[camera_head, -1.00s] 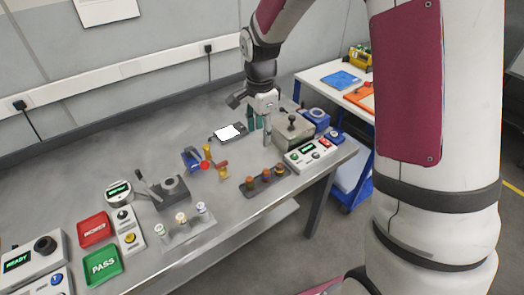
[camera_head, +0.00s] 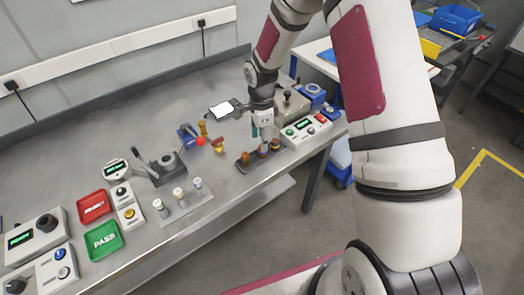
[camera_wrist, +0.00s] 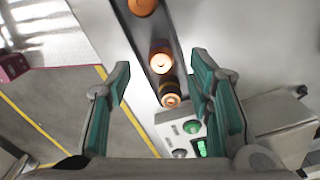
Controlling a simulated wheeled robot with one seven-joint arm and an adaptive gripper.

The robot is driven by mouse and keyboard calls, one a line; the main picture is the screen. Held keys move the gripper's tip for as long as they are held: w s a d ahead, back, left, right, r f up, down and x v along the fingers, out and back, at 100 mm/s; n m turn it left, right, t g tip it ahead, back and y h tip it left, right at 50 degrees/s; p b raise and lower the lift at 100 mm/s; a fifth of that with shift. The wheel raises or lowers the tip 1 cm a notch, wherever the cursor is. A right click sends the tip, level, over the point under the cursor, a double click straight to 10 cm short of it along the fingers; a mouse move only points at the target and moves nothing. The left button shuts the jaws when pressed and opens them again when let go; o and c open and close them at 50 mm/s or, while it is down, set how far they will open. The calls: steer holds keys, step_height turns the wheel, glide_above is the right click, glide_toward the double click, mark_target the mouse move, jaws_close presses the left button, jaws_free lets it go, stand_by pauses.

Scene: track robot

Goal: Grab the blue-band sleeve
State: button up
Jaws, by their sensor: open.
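Three small pale cylinders stand in a row on a light plate (camera_head: 184,212) at the bench's front edge in the head view. The right one (camera_head: 197,184) looks bluish, but it is too small to be sure that it is the blue-band sleeve. My gripper (camera_head: 264,133) is to the right of them, pointing down over a dark rack (camera_head: 246,166) of orange and dark pieces. In the wrist view my gripper (camera_wrist: 160,82) has its fingers wide apart, with nothing held.
A control box (camera_head: 307,130) with green and red buttons stands right of the rack. Left are a green PASS tray (camera_head: 103,239), a red tray (camera_head: 93,206) and a lever device (camera_head: 163,168). A blue fixture (camera_head: 188,138) stands behind. The bench's front edge is close to the rack.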

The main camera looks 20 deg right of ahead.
steer(key=shift+d+f+p, duration=0.2)
steer(key=shift+f+p, duration=0.3)
steer(key=shift+f, duration=2)
jaws_close()
